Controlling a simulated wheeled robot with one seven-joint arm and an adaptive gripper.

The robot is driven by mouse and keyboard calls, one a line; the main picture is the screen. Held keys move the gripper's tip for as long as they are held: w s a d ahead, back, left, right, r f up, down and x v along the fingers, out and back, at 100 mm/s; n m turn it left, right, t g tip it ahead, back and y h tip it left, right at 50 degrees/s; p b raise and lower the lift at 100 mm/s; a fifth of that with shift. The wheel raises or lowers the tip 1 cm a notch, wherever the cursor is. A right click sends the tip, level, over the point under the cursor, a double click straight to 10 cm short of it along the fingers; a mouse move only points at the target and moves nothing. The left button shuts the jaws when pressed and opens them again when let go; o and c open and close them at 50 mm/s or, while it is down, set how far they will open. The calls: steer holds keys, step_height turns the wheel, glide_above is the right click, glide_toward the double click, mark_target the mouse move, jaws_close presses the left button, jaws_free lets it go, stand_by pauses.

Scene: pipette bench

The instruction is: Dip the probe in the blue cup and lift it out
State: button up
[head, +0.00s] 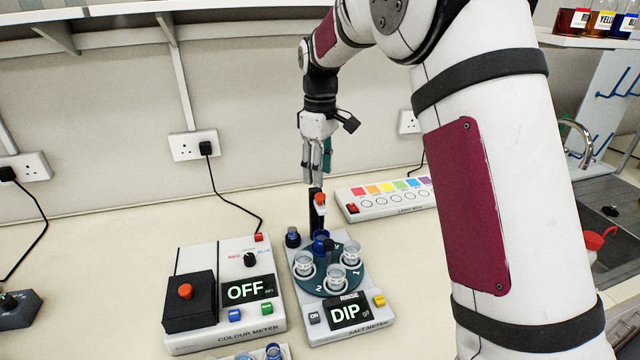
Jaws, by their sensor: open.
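The salt meter (352,325) stands on the bench with "DIP" on its screen. Its round dark-green turntable (322,285) holds clear cups, one at the left (304,263), one at the front (335,278) and one at the right (351,253). A blue cup (321,240) is at the back of the turntable. A white, red-topped piece (320,202), seemingly the probe's holder, is on a black post (314,222) behind it. The probe's tip is hard to make out. My gripper (317,182) is open, pointing down just above the red top; contact cannot be told.
A colour meter (220,318) showing "OFF" stands close on the left. A light box (388,198) lies behind on the right. A dark blue-capped pot (292,238) is beside the turntable.

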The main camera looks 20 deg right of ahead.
step_height(320, 180, up, 7)
steer(key=shift+f, duration=0.15)
stand_by(0.4)
steer(key=s+d+r+m+t, duration=0.1)
steer(key=s+r+m+t, duration=0.4)
steer(key=s, duration=1.3)
steer(key=s+f+m, duration=0.2)
steer(key=s+m, duration=0.2)
steer(key=s, duration=1.2)
steer(key=shift+s+d+f, duration=0.2)
steer(key=shift+s+f, duration=0.05)
steer(key=shift+f, duration=0.05)
